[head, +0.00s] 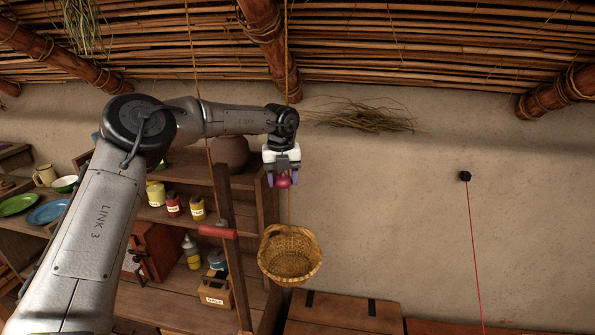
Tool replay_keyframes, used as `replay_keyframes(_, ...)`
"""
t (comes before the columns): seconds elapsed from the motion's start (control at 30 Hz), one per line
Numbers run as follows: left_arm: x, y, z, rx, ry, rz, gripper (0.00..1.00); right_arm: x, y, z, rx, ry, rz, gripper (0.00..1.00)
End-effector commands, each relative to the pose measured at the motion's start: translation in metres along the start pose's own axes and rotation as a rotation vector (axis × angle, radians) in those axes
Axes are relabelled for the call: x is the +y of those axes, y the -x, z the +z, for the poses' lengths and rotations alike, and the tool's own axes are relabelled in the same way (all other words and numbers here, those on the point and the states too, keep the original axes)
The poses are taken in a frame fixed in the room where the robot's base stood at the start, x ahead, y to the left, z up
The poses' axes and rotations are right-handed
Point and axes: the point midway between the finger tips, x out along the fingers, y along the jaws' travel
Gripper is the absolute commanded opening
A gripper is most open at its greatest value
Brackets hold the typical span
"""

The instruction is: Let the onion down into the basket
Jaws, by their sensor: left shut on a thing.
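My left gripper (283,181) points down in the head view, shut on a round reddish-purple onion (284,182). Part of the onion is hidden between the fingers. A woven straw basket (290,255) hangs on a cord below the gripper. Its opening faces me and it looks empty. In the picture the onion is above the basket's rim, with a clear gap between them. I cannot tell whether they are at the same depth. My right gripper is not in view.
A wooden shelf with jars (173,205) stands behind my left arm. A post with a red handle (217,231) is just left of the basket. A wooden chest (345,312) is below it. A red line (473,250) runs down the bare wall at right.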

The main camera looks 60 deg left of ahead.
Motion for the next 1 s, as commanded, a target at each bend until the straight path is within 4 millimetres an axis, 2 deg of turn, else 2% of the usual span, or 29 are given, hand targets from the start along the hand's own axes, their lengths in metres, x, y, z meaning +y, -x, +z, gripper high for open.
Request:
replay_keyframes(0.17,-0.011,0.003,-0.003,-0.001,0.027,0.000,0.30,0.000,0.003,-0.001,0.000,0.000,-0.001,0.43)
replay_keyframes(0.37,-0.012,-0.008,-0.003,0.000,0.032,0.000,0.30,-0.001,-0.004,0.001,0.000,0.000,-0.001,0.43)
replay_keyframes(0.9,-0.010,-0.082,-0.003,0.000,0.031,0.000,0.30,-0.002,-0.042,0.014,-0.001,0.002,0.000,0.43)
replay_keyframes(1.0,-0.010,-0.091,-0.003,-0.001,0.031,-0.001,0.30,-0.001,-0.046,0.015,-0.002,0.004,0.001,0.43)
